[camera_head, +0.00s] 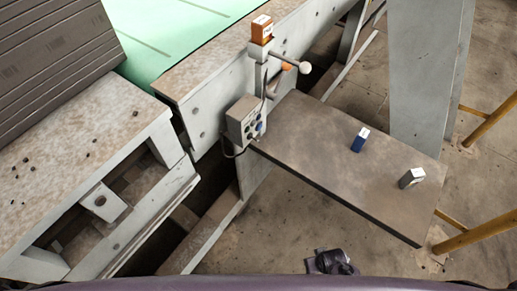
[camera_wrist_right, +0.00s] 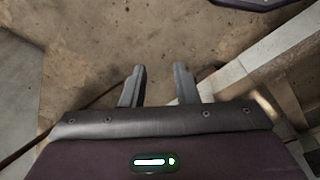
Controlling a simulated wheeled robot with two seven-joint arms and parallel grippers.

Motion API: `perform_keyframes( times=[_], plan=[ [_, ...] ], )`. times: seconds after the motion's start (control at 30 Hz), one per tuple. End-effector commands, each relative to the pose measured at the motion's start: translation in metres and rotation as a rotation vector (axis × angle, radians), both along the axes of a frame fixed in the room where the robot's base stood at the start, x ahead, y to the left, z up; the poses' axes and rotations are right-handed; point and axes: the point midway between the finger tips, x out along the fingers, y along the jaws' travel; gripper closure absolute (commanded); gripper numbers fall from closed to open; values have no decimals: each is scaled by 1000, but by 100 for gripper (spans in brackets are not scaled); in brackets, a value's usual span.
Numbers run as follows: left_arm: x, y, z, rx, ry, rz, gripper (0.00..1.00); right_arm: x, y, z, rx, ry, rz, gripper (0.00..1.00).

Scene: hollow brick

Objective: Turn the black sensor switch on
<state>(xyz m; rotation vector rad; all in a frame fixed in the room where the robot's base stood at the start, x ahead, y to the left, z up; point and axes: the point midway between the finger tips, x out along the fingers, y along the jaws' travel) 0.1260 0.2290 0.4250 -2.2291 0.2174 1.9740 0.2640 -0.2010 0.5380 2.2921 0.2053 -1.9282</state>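A small dark-grey and white block (camera_head: 412,178) stands near the right end of the brown shelf (camera_head: 310,150) in the head view. It may be the black sensor switch; its markings are too small to read. A blue block with a white top (camera_head: 359,140) stands to its left. An orange block with a white top (camera_head: 262,28) sits on a post on the machine. My right gripper (camera_wrist_right: 159,70) is open and empty over bare floor in the right wrist view, with no sensor between its fingers. My left gripper is not in view.
A grey control box with coloured buttons (camera_head: 243,122) hangs at the shelf's left end. A lever with a white knob (camera_head: 305,67) projects above it. A grey pillar (camera_head: 425,80) rises behind the shelf, and yellow rails (camera_head: 478,232) stand right. The shelf's middle is mostly clear.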

Motion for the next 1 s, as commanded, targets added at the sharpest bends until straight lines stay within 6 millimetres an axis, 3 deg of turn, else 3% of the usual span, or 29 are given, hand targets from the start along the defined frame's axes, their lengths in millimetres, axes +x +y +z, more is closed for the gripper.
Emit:
perform_keyframes(
  times=[0.1, 0.3, 0.63, 0.77, 1.0],
  plan=[
    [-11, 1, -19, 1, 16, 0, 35, 30, 4, 27, 3, -28, -5, 73],
    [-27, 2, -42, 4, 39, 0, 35, 68, 10, 96, 8, -73, -4, 73],
    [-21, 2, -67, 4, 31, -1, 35, 108, 16, 188, 9, -221, 66, 73],
    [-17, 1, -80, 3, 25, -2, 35, 144, 30, 229, 6, -411, 193, 73],
    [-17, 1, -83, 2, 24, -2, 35, 193, 63, 261, 29, -695, 414, 73]
  ],
)
